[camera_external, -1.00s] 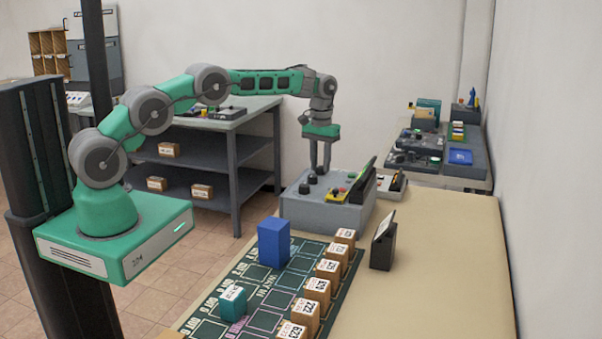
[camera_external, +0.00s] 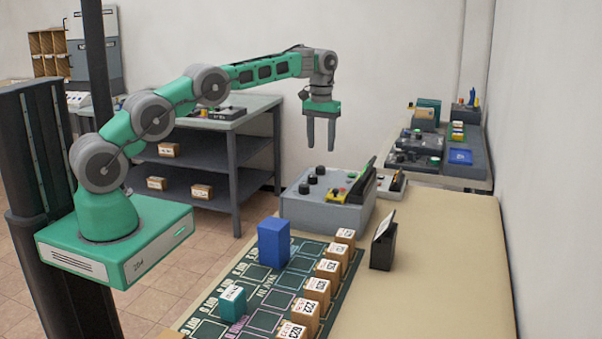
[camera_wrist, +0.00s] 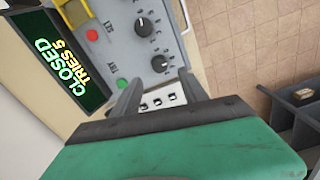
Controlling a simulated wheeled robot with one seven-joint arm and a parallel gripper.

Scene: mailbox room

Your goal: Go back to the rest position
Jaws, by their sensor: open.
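My gripper (camera_external: 321,132) is open and empty, pointing down in the air above the grey control box (camera_external: 312,211). Its fingers (camera_wrist: 162,92) show in the wrist view, spread apart with nothing between them. The box carries black knobs and red, yellow and green buttons; in the wrist view its panel (camera_wrist: 122,55) lies below the fingers. A screen (camera_wrist: 62,68) on the box reads "CLOSED TRIES 5" in the wrist view. The fingertips are apart from the box.
A blue block (camera_external: 273,243), a teal block (camera_external: 232,301) and several labelled cartons (camera_external: 316,291) stand on a dark green mat (camera_external: 262,308). A small black stand (camera_external: 383,247) is to their right. The tan tabletop (camera_external: 440,270) is clear at the right.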

